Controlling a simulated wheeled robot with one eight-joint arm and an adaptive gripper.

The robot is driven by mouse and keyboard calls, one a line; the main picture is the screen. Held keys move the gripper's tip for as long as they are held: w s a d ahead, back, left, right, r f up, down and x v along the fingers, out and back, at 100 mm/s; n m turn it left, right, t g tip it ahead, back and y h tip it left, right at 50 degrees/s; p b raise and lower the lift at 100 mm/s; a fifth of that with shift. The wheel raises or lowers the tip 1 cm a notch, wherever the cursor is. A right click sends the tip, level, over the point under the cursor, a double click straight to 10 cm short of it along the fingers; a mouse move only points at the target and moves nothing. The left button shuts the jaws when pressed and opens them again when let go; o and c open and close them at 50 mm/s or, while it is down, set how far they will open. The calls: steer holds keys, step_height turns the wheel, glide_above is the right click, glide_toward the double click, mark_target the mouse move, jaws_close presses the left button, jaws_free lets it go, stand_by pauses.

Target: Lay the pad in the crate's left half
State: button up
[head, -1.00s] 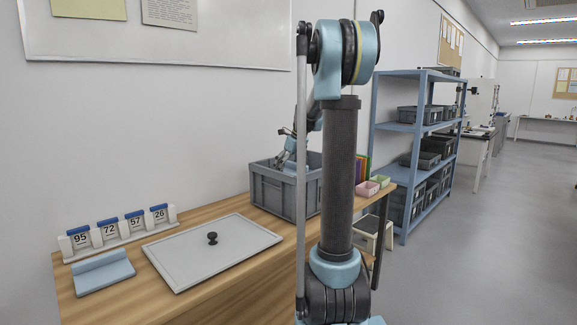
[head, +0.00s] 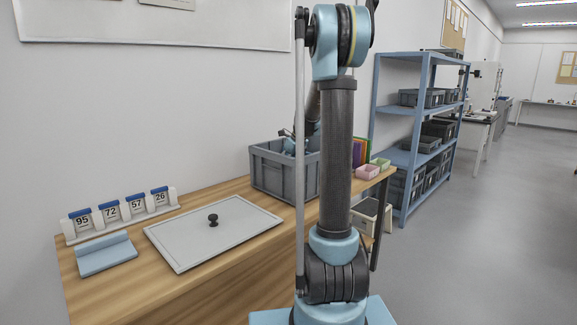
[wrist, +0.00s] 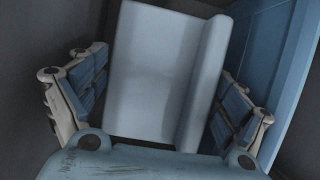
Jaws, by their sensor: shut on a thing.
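A pale grey-blue pad (wrist: 150,75) with a raised ridge along its right side lies between the fingers of my gripper (wrist: 168,80) in the wrist view. My gripper is shut on it. The grey crate (head: 271,178) stands on the wooden table in the head view. My arm reaches down into it, and the crate's wall and my arm hide the pad there. In the wrist view a blue upright surface (wrist: 285,75) stands to the right of the pad, with dark grey beyond. I cannot tell whether the pad touches the crate floor.
A light-blue ridged piece (head: 106,257) lies at the table's left end, before a rack of number cards (head: 120,213). A grey lid with a black knob (head: 213,245) lies between it and the crate. Small pink and green boxes (head: 367,171) stand right of the crate.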

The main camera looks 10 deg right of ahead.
steer(key=shift+f, duration=2.35)
steer(key=shift+f, duration=0.65)
steer(key=o, duration=0.8)
steer(key=shift+s+r, duration=0.1)
steer(key=shift+r, duration=5.9)
